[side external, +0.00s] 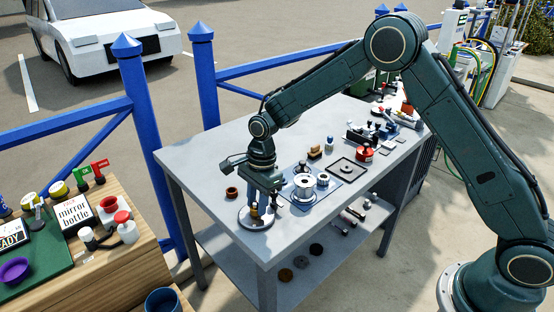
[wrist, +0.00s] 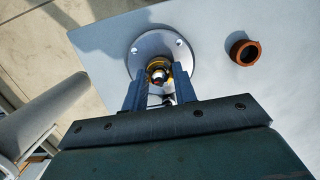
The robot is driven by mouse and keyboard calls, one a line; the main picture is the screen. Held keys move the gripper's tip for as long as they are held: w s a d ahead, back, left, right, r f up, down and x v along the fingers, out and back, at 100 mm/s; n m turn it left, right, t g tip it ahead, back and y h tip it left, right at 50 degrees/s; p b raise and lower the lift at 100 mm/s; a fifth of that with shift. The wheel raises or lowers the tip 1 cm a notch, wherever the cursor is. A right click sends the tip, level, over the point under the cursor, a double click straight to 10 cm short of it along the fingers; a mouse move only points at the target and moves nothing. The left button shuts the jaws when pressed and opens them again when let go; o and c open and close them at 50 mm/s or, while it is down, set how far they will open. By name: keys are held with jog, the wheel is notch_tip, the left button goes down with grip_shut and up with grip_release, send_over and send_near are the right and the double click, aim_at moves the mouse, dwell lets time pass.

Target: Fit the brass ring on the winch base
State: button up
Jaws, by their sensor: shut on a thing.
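The winch base is a round grey metal plate with small holes and a central post. It lies at the table's near left corner in the side view (side external: 243,217) and at top centre in the wrist view (wrist: 146,44). My gripper points down over its middle (side external: 259,208), and its fingers flank the centre (wrist: 158,78). They are shut on the brass ring (wrist: 154,65), a yellow band around the middle of the plate in the wrist view. The fingers hide part of the ring. I cannot tell whether it is seated or held above the plate.
A brown ring (side external: 232,193) lies on the table beside the base, also in the wrist view (wrist: 244,51). A blue mat (side external: 343,190) with metal parts is to the right. A square dark tray (side external: 349,167) and a red part (side external: 364,153) lie farther back. The table edge is close.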

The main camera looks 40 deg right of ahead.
jog(key=shift+f, duration=0.45)
dwell(0.5)
jog(key=o, duration=1.4)
jog(key=shift+o, duration=0.2)
jog(key=shift+r, duration=0.1)
jog(key=shift+r, duration=4)
